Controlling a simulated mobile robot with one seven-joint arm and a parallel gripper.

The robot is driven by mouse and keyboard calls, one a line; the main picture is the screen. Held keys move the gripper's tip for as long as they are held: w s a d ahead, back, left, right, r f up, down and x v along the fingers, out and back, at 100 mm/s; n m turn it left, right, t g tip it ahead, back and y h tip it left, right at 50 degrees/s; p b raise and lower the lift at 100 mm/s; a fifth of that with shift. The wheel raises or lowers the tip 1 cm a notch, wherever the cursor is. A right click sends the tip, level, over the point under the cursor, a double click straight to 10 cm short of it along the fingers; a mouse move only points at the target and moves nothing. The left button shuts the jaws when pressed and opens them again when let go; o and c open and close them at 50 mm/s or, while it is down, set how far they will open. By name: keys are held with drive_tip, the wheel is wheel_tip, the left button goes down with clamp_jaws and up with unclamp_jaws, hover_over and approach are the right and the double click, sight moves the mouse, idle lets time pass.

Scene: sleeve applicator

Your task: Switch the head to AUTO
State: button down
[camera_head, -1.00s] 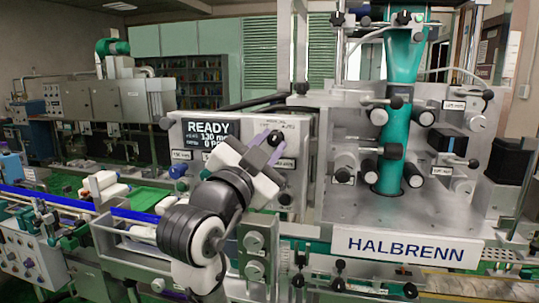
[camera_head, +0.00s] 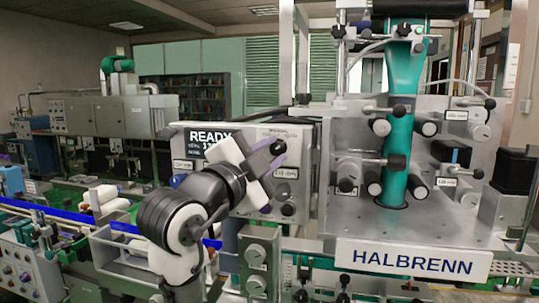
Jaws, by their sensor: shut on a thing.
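The control panel (camera_head: 304,151) is a light grey box at the left of the machine. A black selector knob (camera_head: 279,146) sits at its upper right, under small print too blurred to read. My gripper (camera_head: 275,157), white with purple-grey fingers, reaches up to it from the lower left and is shut on the knob. My fingers and hand cover part of the knob's surroundings, so I cannot tell which position it points to.
Lower black knobs (camera_head: 288,209) sit on the panel beneath my gripper. To the right stands the machine's metal plate with a teal sleeve column (camera_head: 396,150) and protruding black-tipped rods. A conveyor with blue rails (camera_head: 125,227) runs at the lower left, beside my arm.

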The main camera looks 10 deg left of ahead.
drive_tip(key=c, duration=1.2)
unclamp_jaws()
drive_tip(key=b+v, duration=0.4)
drive_tip(key=v, duration=1)
